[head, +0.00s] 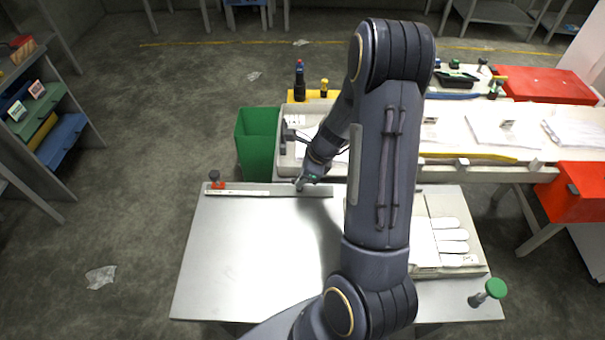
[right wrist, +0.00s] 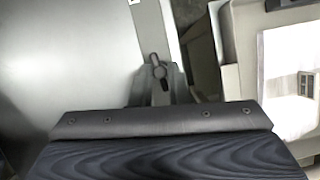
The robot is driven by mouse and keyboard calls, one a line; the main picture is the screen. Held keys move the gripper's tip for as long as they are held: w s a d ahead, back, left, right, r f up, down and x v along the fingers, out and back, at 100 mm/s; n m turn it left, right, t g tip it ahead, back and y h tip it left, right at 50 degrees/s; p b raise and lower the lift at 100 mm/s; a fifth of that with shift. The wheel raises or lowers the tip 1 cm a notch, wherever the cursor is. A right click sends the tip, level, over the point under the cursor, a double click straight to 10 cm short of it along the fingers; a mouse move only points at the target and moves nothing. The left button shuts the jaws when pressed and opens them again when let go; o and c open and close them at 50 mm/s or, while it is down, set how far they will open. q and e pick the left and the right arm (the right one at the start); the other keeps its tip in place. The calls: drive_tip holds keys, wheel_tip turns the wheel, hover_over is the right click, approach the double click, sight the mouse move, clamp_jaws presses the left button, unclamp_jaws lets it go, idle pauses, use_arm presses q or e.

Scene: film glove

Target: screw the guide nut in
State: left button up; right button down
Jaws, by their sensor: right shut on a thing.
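The guide is a pale, straight rail (head: 240,192) lying along the back edge of the grey metal table (head: 255,250). In the right wrist view the rail (right wrist: 160,32) runs up from the gripper. My right gripper (head: 301,186) reaches down to the rail at the back edge. In the right wrist view the gripper (right wrist: 159,80) is shut on a small dark grey nut (right wrist: 158,71) that stands at the rail. The nut's thread is hidden, so I cannot tell how deep it sits. My left gripper is not in view.
A dark knob with an orange base (head: 215,179) stands at the rail's left end. A tray with white gloves (head: 450,240) and a green-topped knob (head: 494,288) are at the right. A green bin (head: 257,142) and a cluttered bench stand behind. The table's left part is clear.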

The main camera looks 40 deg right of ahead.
drive_tip(key=shift+r+m+t+h, duration=0.15)
drive_tip(key=shift+m+t+h, duration=0.2)
drive_tip(key=shift+m, duration=0.95)
drive_tip(key=shift+p, duration=0.3)
drive_tip(key=c, duration=1.4)
unclamp_jaws()
drive_tip(key=shift+a, duration=0.1)
drive_tip(key=p+v, duration=0.2)
drive_tip(key=v, duration=0.5)
drive_tip(key=shift+s+r, duration=0.15)
drive_tip(key=shift+r, duration=0.15)
drive_tip(key=shift+a, duration=0.1)
